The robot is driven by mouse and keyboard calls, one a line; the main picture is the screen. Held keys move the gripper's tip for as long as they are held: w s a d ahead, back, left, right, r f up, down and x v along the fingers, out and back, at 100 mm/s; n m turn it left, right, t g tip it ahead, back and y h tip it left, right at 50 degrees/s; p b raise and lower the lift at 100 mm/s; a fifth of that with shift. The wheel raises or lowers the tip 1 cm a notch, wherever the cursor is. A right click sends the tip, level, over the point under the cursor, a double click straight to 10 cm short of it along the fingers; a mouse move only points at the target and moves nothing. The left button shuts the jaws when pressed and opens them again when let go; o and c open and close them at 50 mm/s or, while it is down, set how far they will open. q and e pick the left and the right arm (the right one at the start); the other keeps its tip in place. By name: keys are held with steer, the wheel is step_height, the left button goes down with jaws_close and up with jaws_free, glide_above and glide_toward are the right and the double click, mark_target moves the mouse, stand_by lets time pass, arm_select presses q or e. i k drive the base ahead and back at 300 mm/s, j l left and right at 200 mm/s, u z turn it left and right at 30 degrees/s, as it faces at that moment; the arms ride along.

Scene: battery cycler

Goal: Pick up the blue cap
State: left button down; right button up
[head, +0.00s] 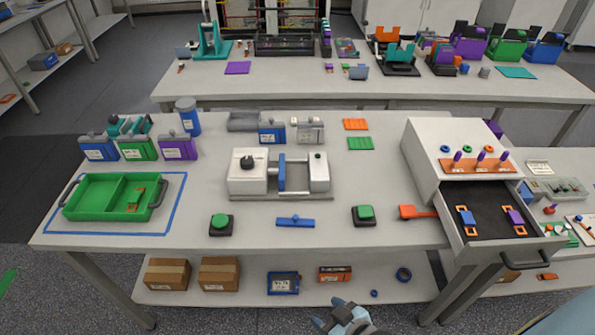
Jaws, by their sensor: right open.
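No single item is clearly recognisable as the blue cap. A blue cylindrical jar (188,117) stands at the back left of the table. My right gripper (338,314) is at the bottom edge, in front of the lower shelf. It is open, apart from these items, and partly cut off by the frame. My left gripper is not in view.
The white table (390,235) holds a green tray (95,199), a clamp fixture (250,178), two green buttons and a blue bar (295,221). The cabinet's drawer (485,245) stands open at right. Boxes (219,272) sit on the lower shelf.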

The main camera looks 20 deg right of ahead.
mark_target(296, 222)
steer(key=z, duration=0.75)
